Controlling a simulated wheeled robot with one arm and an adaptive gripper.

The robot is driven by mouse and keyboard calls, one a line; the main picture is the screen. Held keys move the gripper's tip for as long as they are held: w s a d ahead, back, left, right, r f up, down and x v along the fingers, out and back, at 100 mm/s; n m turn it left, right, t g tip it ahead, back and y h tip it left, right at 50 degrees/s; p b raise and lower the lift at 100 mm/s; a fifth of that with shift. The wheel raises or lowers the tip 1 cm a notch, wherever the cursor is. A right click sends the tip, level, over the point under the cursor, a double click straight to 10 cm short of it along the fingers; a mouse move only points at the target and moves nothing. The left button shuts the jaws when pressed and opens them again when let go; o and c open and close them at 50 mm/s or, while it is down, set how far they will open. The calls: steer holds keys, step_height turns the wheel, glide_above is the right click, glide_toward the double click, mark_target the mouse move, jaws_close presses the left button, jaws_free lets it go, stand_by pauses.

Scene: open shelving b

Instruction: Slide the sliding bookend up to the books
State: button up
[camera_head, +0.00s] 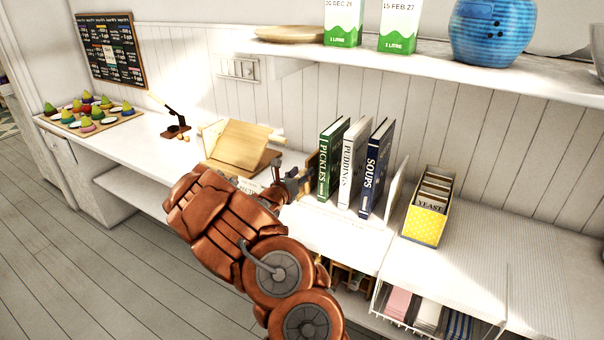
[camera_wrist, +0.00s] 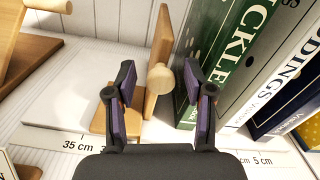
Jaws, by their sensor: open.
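The sliding bookend (camera_head: 311,166) is a wooden panel just left of the books, partly hidden by my gripper (camera_head: 291,183) in the head view. In the wrist view the upright panel (camera_wrist: 162,40) carries a round knob (camera_wrist: 160,78) that shows between the fingertips. My gripper (camera_wrist: 157,92) is open, one purple-padded finger on each side; I cannot tell if either touches. The green PICKLES book (camera_head: 332,160), white PUDDINGS book (camera_head: 354,165) and navy SOUPS book (camera_head: 376,168) stand upright. In the wrist view, a small gap separates panel and PICKLES book (camera_wrist: 222,60).
A white end panel (camera_head: 398,184) stands right of the books, then a yellow card box (camera_head: 425,228). A wooden stand (camera_head: 240,148) is to the left. A strip with centimetre marks (camera_wrist: 75,144) runs along the front. A shelf (camera_head: 420,60) hangs above.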

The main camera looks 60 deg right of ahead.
steer(key=a, duration=1.1)
steer(key=shift+s+a, duration=0.25)
steer(key=shift+a, duration=0.05)
steer(key=shift+c, duration=0.4)
